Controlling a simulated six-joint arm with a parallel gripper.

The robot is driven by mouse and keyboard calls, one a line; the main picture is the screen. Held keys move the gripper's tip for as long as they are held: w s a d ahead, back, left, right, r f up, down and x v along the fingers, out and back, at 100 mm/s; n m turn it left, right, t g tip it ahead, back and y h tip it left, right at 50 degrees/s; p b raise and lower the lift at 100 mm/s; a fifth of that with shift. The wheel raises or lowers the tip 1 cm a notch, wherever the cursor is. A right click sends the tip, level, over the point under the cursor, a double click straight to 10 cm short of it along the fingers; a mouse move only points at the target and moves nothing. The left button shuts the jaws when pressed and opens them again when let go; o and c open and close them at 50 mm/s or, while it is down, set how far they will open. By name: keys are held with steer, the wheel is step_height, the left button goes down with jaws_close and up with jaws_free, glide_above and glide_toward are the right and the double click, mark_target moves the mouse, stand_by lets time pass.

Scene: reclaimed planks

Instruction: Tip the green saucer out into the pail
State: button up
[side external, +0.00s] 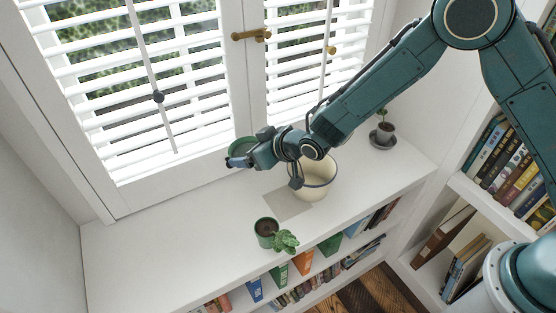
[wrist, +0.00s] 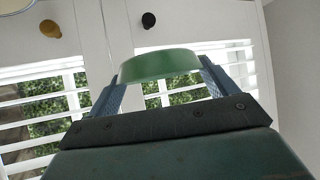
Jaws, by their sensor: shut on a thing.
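The green saucer (side external: 243,146) is off the shelf top, near the window, and looks tilted in the side view. My gripper (side external: 239,161) is shut on it. In the wrist view the saucer (wrist: 160,65) is a green band between the two blue-grey fingers of my gripper (wrist: 163,84). What the saucer holds cannot be seen. The cream pail (side external: 312,190) stands on the white shelf top, to the right of the saucer. My wrist and forearm hide part of its rim and mouth.
A green pot (side external: 265,233) with a leafy plant stands at the shelf's front edge. A dark potted plant (side external: 384,130) on a saucer is at the back right. A flat grey-beige patch (side external: 287,206) lies before the pail. The left of the shelf top is clear. Shuttered windows (side external: 150,95) rise behind.

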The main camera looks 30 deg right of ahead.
steer(key=s+d+f, duration=0.7)
steer(key=s, duration=0.2)
steer(key=shift+s, duration=0.35)
steer(key=shift+d, duration=0.1)
steer(key=shift+w+d+r+m+g, duration=0.25)
steer(key=shift+w+d+m+g, duration=0.05)
steer(key=shift+d, duration=0.1)
steer(key=shift+w+d+r+m+g+y, duration=0.3)
steer(key=shift+w+d+m+y, duration=0.15)
steer(key=shift+d, duration=0.2)
steer(key=shift+w+d+r+m+g+y, duration=0.2)
steer(key=shift+w+d+r+m+y, duration=0.15)
steer(key=shift+d+y, duration=0.25)
stand_by(1.7)
steer(key=shift+w+d+f+m+y, duration=0.25)
steer(key=shift+d+y, duration=0.05)
steer(key=shift+d, duration=0.15)
steer(key=shift+w+d+f+m+y, duration=0.2)
steer(key=shift+d+m+y, duration=0.05)
steer(key=shift+d, duration=0.2)
stand_by(1.3)
steer(key=shift+w+d+r+g+y+p, duration=0.15)
steer(key=shift+w+d+g+y+p, duration=0.15)
steer(key=shift+d, duration=0.15)
stand_by(0.6)
